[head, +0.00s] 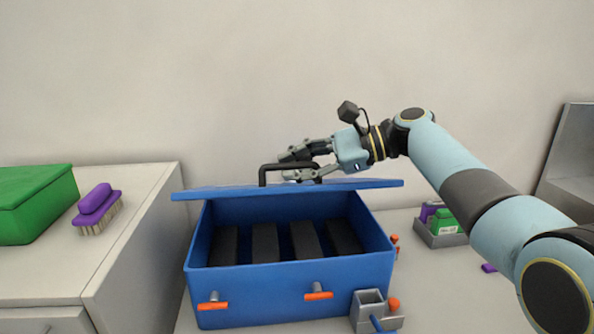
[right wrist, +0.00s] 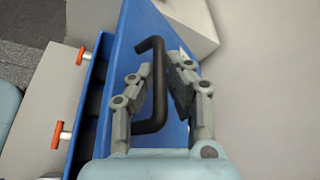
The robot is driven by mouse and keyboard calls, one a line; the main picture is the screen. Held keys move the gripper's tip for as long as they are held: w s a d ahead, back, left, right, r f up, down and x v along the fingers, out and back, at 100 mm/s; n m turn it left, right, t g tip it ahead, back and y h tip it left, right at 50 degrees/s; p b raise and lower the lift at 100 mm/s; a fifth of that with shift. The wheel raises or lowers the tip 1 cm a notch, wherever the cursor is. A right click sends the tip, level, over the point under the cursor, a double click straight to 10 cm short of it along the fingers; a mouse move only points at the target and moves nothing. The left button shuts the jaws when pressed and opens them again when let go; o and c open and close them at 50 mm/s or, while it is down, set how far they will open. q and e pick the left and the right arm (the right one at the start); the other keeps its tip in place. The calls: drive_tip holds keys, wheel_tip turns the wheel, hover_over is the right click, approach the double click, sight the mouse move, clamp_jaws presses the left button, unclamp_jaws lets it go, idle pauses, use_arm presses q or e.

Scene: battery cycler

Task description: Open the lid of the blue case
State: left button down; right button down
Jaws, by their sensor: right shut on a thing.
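The blue case (head: 290,291) stands on the table in the head view, with several dark blocks (head: 265,243) in a row inside. Its blue lid (head: 215,191) is raised and seen nearly edge-on above the case's back, so the inside shows. A black handle (head: 265,172) stands up from the lid; it also shows in the right wrist view (right wrist: 160,85). My right gripper (head: 290,165) is shut on the handle, with its fingers on either side of the bar. My left gripper is not in view.
Orange-tipped latches (head: 318,295) stick out from the case's front. A small grey holder (head: 368,303) stands at its front right corner. A purple brush (head: 97,209) and a green box (head: 35,205) sit on the left counter. A grey tray (head: 440,236) with small items lies to the right.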

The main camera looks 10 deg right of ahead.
drive_tip(key=shift+m, duration=0.3)
drive_tip(key=w+r, duration=0.2)
drive_tip(key=r, duration=0.1)
drive_tip(key=shift+w+r, duration=0.2)
drive_tip(key=shift+w, duration=0.05)
drive_tip(key=shift+w+r, duration=0.55)
drive_tip(key=c, duration=1.6)
unclamp_jaws()
drive_tip(key=v, duration=1.2)
drive_tip(key=shift+w, duration=0.1)
drive_tip(key=shift+c, duration=0.4)
